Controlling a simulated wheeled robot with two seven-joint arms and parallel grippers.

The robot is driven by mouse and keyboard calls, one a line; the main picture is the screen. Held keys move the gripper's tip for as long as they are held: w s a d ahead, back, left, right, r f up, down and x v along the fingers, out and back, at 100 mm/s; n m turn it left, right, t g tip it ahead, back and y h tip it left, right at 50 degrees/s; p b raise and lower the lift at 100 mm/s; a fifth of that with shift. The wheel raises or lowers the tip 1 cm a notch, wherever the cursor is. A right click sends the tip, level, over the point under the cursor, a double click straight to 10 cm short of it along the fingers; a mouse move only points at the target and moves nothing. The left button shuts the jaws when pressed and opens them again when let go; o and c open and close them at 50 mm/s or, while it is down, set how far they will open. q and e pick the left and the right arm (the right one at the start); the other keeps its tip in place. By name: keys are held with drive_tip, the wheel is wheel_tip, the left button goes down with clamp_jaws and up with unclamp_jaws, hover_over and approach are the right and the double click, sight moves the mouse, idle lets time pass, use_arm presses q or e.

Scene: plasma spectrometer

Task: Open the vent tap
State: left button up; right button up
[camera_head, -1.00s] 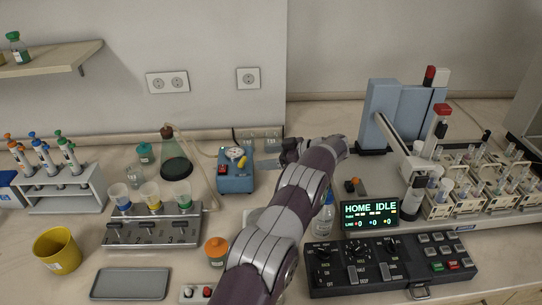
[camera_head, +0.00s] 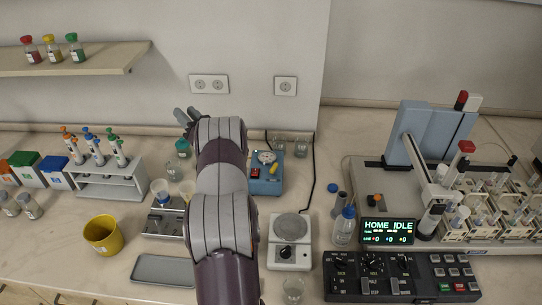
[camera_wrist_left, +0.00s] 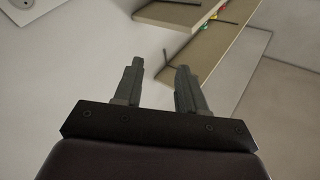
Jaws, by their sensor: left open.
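The blue box (camera_head: 265,184) stands on the bench against the back wall. It has a round dial (camera_head: 266,157), a red switch (camera_head: 255,172) and a small yellow handle (camera_head: 272,169), which looks like the vent tap. The handle is too small to tell its exact setting. My left gripper (camera_head: 186,115) is raised in front of the wall, left of the blue box and apart from it. In the left wrist view its two fingers (camera_wrist_left: 160,66) are spread and empty, facing the wall and shelf. My right gripper is not in view.
My left arm hides part of the beaker rack (camera_head: 165,222). A control panel (camera_head: 400,278) and autosampler (camera_head: 430,130) are at right; a shelf (camera_head: 100,60) with bottles is at upper left.

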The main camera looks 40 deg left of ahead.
use_arm(q)
drive_tip(key=w+d+f+m+t+h+p, duration=0.1)
drive_tip(key=w+d+f+m+t+h, duration=0.1)
drive_tip(key=d+f+m+t+h, duration=0.7)
drive_tip(key=t+h, duration=0.3)
drive_tip(key=h, duration=0.5)
approach(273, 168)
drive_tip(key=p+x, duration=0.3)
drive_tip(key=x, duration=0.5)
drive_tip(key=shift+w+a, duration=0.1)
drive_tip(key=shift+w, duration=0.15)
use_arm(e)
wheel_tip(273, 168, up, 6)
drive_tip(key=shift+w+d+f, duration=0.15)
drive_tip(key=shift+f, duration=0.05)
use_arm(q)
drive_tip(key=shift+f, duration=0.1)
clamp_jaws()
